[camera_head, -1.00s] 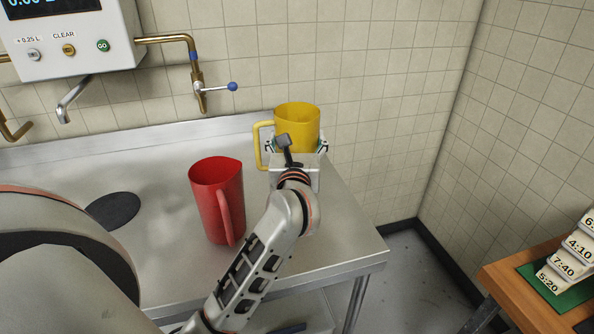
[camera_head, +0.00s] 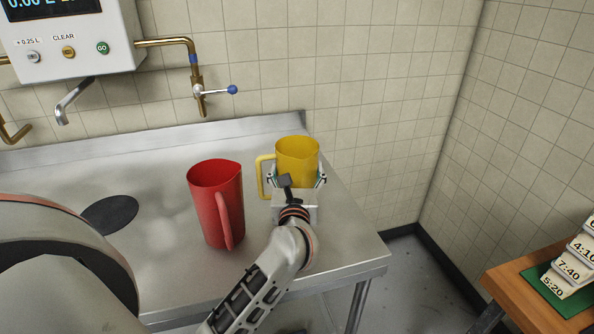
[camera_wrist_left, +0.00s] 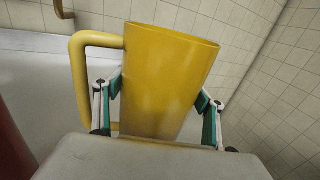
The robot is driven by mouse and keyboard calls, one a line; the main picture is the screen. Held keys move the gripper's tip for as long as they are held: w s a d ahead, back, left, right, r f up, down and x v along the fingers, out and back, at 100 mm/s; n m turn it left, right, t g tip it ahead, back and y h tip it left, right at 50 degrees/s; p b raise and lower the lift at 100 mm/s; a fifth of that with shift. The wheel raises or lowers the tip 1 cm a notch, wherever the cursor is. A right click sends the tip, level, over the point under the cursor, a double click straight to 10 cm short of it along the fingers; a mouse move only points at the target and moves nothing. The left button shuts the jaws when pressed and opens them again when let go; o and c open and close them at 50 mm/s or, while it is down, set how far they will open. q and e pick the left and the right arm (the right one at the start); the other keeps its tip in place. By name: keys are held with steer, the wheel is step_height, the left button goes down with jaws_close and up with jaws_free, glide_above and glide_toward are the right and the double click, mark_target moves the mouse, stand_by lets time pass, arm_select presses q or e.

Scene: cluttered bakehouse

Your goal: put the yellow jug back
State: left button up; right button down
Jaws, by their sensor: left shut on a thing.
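The yellow jug (camera_head: 298,156) is upright over the right end of the steel table (camera_head: 338,262), its handle to the left. My left gripper (camera_head: 296,180) is shut around the jug's body. In the left wrist view, the fingers (camera_wrist_left: 160,95) press on both sides of the yellow jug (camera_wrist_left: 165,65). The jug's base is hidden behind the gripper, so I cannot tell whether it touches the table. My right gripper is not in view.
A red jug (camera_head: 216,205) stands on the table just left of my left gripper. A dark round disc (camera_head: 110,215) lies farther left. A tap (camera_head: 198,90) and a dispenser (camera_head: 70,40) are on the back wall. A wooden table (camera_head: 515,300) with time tags stands at the right.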

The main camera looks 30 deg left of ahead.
arm_select(q)
steer(key=o, duration=1.5)
steer(key=shift+f, duration=0.2)
steer(key=o, duration=0.4)
steer(key=shift+r, duration=0.1)
steer(key=shift+r, duration=0.2)
steer(key=v, duration=0.5)
steer(key=b+v, duration=0.1)
steer(key=v, duration=0.4)
steer(key=shift+s+d+f+b, duration=0.15)
steer(key=shift+s+f+b, duration=0.05)
steer(key=shift+s+b, duration=0.1)
steer(key=shift+s+d+r, duration=0.1)
steer(key=shift+s+d, duration=0.25)
steer(key=shift+s, duration=0.25)
